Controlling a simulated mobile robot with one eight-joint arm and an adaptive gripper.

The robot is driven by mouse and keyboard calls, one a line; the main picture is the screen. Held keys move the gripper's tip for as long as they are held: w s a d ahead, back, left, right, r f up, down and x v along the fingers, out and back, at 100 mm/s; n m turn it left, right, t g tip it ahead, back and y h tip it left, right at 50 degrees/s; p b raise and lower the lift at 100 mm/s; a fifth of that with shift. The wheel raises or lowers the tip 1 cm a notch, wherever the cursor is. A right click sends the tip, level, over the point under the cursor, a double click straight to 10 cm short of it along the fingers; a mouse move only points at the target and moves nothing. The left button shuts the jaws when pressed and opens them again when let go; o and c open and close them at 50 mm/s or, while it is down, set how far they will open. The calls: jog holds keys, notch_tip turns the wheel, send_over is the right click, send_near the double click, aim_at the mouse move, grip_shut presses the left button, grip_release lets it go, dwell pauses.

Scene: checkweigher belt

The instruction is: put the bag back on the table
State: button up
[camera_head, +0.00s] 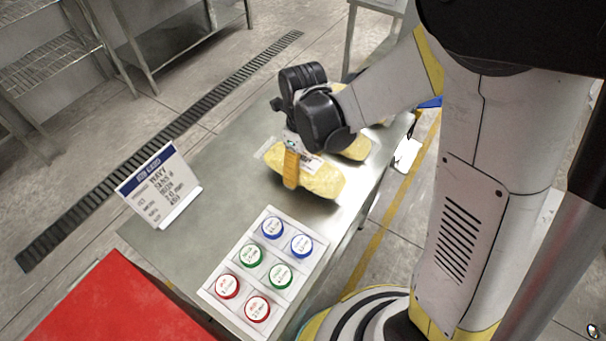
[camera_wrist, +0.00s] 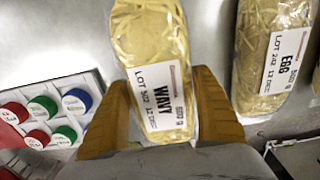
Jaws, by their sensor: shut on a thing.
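A yellow noodle bag with a white label reading WAVY (camera_wrist: 152,50) is between the two orange fingers of my gripper (camera_wrist: 163,85) in the wrist view. In the head view this bag (camera_head: 322,182) is low over the steel table (camera_head: 215,165), with one orange finger of my gripper (camera_head: 293,168) showing at its near left side. The other finger is hidden there. I cannot tell whether the bag touches the table. A second bag, labelled EGG (camera_wrist: 268,55), lies to the right in the wrist view, apart from the held one; in the head view it is partly hidden behind my gripper (camera_head: 357,149).
A white tray (camera_head: 233,271) with blue, green and red round weights sits at the table's near end. A sign (camera_head: 158,187) stands at the left edge. A red surface (camera_head: 120,305) is at lower left. The table's middle left is clear.

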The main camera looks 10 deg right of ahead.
notch_tip(320, 180, down, 3)
jog(key=shift+f+b, duration=0.1)
jog(key=shift+b, duration=0.45)
jog(key=o, duration=1.4)
